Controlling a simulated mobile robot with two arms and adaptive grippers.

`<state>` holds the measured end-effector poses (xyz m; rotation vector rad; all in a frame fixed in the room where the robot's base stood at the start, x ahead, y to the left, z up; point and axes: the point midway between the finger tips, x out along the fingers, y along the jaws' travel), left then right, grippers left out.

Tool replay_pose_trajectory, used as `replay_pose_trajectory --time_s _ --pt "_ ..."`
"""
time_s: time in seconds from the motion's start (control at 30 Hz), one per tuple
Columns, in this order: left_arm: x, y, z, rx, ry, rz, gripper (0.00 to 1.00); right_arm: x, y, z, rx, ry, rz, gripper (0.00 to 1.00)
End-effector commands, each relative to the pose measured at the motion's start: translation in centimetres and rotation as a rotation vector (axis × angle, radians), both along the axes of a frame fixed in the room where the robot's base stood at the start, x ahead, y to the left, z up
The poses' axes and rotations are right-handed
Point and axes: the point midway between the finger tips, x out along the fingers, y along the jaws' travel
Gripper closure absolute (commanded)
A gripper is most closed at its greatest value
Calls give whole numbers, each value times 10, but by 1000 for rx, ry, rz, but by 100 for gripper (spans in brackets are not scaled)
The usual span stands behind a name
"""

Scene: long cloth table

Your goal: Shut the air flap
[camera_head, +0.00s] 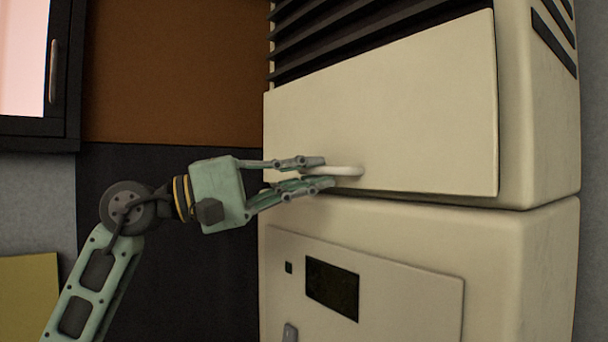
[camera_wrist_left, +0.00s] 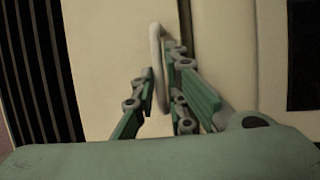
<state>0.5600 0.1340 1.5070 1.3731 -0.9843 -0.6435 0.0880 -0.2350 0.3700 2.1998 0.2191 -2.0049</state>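The air flap (camera_head: 420,120) is a broad cream panel on the front of a tall cream cabinet. Dark slats show uncovered above its slanted top edge. A white bar handle (camera_head: 347,171) sits near the flap's lower left edge. My left gripper (camera_head: 325,172) reaches in from the left, one finger above the handle and one below it. In the left wrist view the handle (camera_wrist_left: 155,45) runs between the two fingers, which close in on it and appear to touch it. The fingers hide part of the handle. My right gripper is not in view.
Dark slats (camera_head: 350,35) lie above the flap. A dark-framed window (camera_head: 62,75) is at upper left.

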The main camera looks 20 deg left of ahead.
Motion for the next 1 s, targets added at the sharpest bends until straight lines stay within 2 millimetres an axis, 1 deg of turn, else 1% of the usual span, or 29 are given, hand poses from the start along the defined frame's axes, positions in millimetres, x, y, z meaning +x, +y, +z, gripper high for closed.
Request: replay_pose_trajectory --time_s 0.3,0.43,0.57,0.8,0.9,1.0 --pt "0 1 0 1 0 0 83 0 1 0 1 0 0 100" --pt "-5 9 -3 1 1 1 83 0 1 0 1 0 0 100" --pt "-15 29 -8 3 0 5 83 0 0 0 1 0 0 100" --pt "-39 73 -18 1 2 3 83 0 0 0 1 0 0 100" --pt "-47 87 -21 2 3 2 83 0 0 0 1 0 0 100" --pt "-53 96 -23 0 1 1 83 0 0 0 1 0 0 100"
